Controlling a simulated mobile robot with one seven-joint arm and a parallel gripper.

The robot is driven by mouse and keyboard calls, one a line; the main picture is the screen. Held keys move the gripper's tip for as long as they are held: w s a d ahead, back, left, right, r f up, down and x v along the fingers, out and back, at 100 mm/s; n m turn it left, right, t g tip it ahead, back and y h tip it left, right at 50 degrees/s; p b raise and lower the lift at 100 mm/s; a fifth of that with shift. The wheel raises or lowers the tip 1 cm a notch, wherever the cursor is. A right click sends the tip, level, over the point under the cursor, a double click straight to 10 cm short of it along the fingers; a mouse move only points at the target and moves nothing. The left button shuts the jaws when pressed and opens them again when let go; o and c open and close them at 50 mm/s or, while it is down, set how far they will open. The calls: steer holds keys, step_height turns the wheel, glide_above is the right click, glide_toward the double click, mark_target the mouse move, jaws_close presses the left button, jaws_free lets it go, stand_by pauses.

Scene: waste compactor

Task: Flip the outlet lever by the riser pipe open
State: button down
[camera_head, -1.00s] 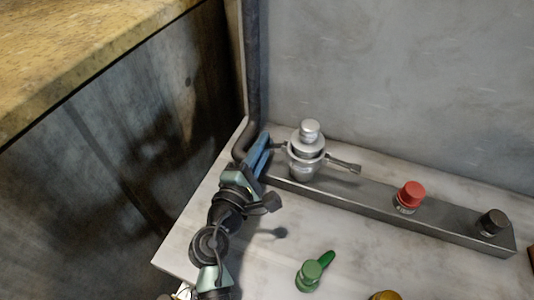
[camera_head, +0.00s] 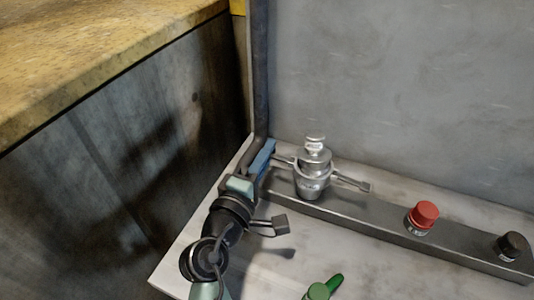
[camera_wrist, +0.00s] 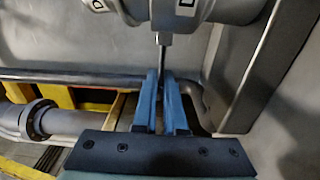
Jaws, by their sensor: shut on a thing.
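The silver valve (camera_head: 313,178) stands upright at the left end of a grey metal rail, close to the dark riser pipe (camera_head: 260,75). A thin outlet lever (camera_head: 284,160) sticks out of its left side towards the pipe, and a second arm with a flat end (camera_head: 352,182) sticks out to the right. My gripper (camera_head: 267,150) has its blue fingers at the tip of the left lever, beside the pipe. In the wrist view the lever's rod (camera_wrist: 162,55) runs from the valve body (camera_wrist: 185,10) down between the fingertips (camera_wrist: 161,78), which are shut on it. The lever's tip is hidden by the fingers.
A red knob (camera_head: 423,216) and a black knob (camera_head: 512,246) stand along the rail (camera_head: 385,222). A green handle (camera_head: 322,290) lies at the front. A grey wall backs the pale bench top, and a yellow-topped block (camera_head: 100,50) rises on the left.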

steer(key=c, duration=1.3)
jaws_free()
steer(key=shift+o, duration=0.2)
steer(key=shift+s, duration=0.15)
steer(key=v, duration=1.2)
steer(key=shift+s+b, duration=0.35)
steer(key=shift+a+r, duration=0.1)
steer(key=shift+a, duration=0.05)
